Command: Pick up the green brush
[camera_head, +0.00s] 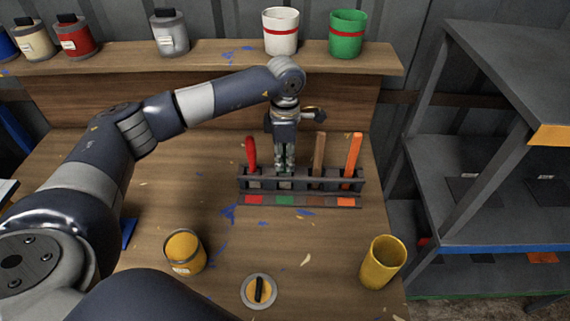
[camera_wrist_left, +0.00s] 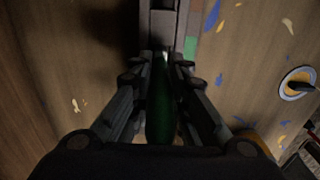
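The green brush (camera_wrist_left: 160,105) shows in the left wrist view as a dark green handle running between my left gripper's fingers. In the head view it is mostly hidden behind the gripper, at the second slot from the left of the dark rack (camera_head: 243,187). My left gripper (camera_head: 285,168) points straight down over that slot, above the green label (camera_head: 285,200). In the left wrist view its fingertips (camera_wrist_left: 163,62) close in on both sides of the handle and appear to grip it. The brush still stands in the rack. My right gripper is not in view.
The rack also holds a red brush (camera_head: 251,152), a brown one (camera_head: 319,155) and an orange one (camera_head: 352,155). A yellow can (camera_head: 185,252), a round lid (camera_head: 259,291) and a yellow cup (camera_head: 382,263) stand nearer. A shelf (camera_head: 210,62) with cans is behind.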

